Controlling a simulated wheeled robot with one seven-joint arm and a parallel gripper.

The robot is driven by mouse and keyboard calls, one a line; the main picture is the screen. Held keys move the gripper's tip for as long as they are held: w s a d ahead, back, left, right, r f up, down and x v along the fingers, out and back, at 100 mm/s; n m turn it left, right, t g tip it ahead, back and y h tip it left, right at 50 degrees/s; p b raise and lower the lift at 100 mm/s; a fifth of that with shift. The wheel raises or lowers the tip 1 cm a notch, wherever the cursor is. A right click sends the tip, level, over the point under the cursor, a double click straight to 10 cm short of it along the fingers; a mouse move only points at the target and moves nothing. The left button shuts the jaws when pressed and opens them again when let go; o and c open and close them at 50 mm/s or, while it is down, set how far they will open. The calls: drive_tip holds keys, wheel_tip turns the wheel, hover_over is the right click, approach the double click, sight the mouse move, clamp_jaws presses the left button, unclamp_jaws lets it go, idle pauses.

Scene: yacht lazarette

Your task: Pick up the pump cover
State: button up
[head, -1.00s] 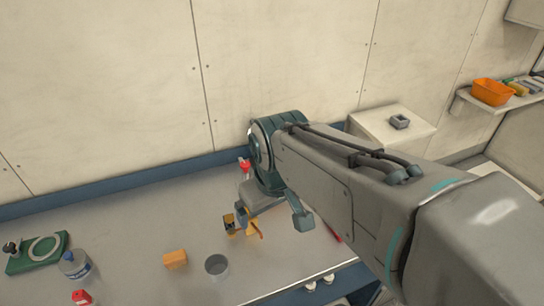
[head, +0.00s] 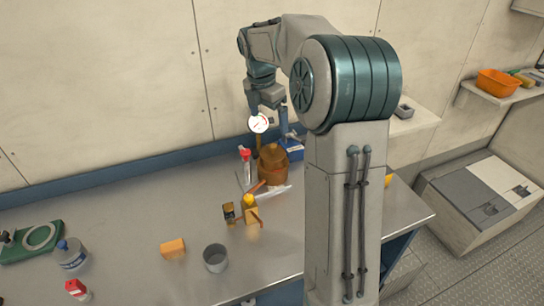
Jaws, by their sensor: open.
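I cannot tell for sure which thing is the pump cover. A green block with a pale ring (head: 40,238) lies at the far left of the bench in the head view. A round white disc with red marks (head: 258,123), like a gauge face, shows just below my gripper. My gripper (head: 266,106) points down above the back of the bench and is open. The disc overlaps its fingertips in the picture; I cannot tell whether they touch. A brown rounded pot-like thing (head: 272,168) stands below it.
The metal bench (head: 130,215) holds a clear bottle (head: 72,256), an orange block (head: 173,248), a grey cup (head: 215,258), a red-and-white bottle (head: 77,290) and a yellow-topped item (head: 249,208). A blue item (head: 291,147) stands behind the pot. The bench's left middle is clear.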

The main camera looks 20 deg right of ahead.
sight(272, 145)
drive_tip(key=f, duration=0.5)
drive_tip(key=d+f, duration=0.1)
drive_tip(key=f, duration=0.2)
drive_tip(key=shift+w+d+f, duration=0.1)
drive_tip(key=shift+w+f, duration=0.1)
drive_tip(key=shift+w, duration=0.1)
drive_tip(key=shift+s+d+f+p, duration=0.15)
drive_tip(key=shift+f+p, duration=0.1)
drive_tip(key=shift+f, duration=1.1)
drive_tip(key=shift+w+d+f+p, duration=0.1)
drive_tip(key=shift+f+p, duration=0.15)
drive_tip(key=shift+f, duration=1.1)
drive_tip(key=c, duration=1.1)
